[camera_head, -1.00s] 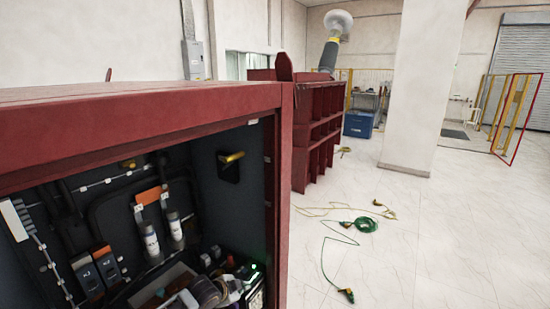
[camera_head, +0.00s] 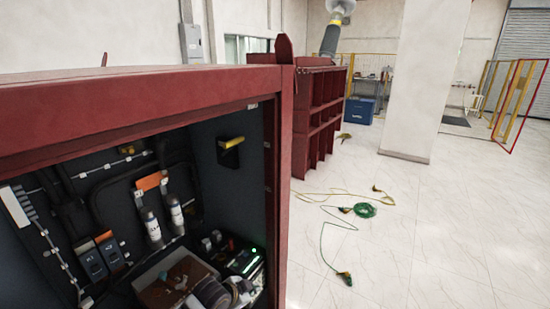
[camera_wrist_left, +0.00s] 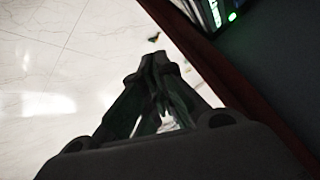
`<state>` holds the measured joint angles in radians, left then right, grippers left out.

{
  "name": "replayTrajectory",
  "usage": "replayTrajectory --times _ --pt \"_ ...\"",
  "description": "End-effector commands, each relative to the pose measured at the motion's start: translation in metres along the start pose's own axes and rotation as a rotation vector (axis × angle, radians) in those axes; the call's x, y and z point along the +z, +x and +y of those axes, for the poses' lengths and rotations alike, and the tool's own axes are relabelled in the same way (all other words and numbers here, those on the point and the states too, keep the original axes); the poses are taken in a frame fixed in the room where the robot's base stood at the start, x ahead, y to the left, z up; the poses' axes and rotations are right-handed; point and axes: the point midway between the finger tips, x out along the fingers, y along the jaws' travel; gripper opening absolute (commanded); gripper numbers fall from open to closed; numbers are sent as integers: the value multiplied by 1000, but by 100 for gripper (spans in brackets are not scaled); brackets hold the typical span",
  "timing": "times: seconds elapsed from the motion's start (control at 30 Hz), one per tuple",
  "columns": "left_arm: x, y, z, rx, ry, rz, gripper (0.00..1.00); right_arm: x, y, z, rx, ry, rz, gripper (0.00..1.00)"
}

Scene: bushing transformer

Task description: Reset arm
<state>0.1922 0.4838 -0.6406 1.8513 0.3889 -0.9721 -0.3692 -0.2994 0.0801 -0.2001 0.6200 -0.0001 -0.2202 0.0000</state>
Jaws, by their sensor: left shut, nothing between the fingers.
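My left gripper (camera_wrist_left: 157,62) shows in the left wrist view, dark, with its fingertips together and nothing between them. It is over the pale floor, beside the dark red edge (camera_wrist_left: 190,50) of the cabinet. I cannot make it out clearly in the head view. My right gripper is in neither view. The open red cabinet (camera_head: 150,92) fills the left of the head view. Inside are switches, two bottles (camera_head: 177,214) and a brown box (camera_head: 160,293) with tools.
A device with a green light (camera_head: 245,266) sits low in the cabinet; its light also shows in the wrist view (camera_wrist_left: 232,16). A red shelf unit (camera_head: 310,115) stands behind. Cables (camera_head: 365,210) lie on the floor. A white pillar (camera_head: 415,90) stands beyond; floor at right is mostly clear.

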Motion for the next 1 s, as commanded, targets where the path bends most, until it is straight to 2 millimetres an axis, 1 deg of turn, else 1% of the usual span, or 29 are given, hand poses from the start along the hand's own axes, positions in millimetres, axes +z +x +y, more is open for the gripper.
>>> replayTrajectory --times 0.03,0.1,0.47,0.77,1.0 --pt "1 -4 7 6 -20 -4 0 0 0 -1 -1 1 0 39" --pt "1 -9 14 11 -46 -10 0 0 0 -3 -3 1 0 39" --pt "13 -39 42 22 -193 -59 0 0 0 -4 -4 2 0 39" --pt "33 -68 59 18 -325 -119 0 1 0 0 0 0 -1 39" --pt "55 -93 69 6 -438 -178 0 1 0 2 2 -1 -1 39"
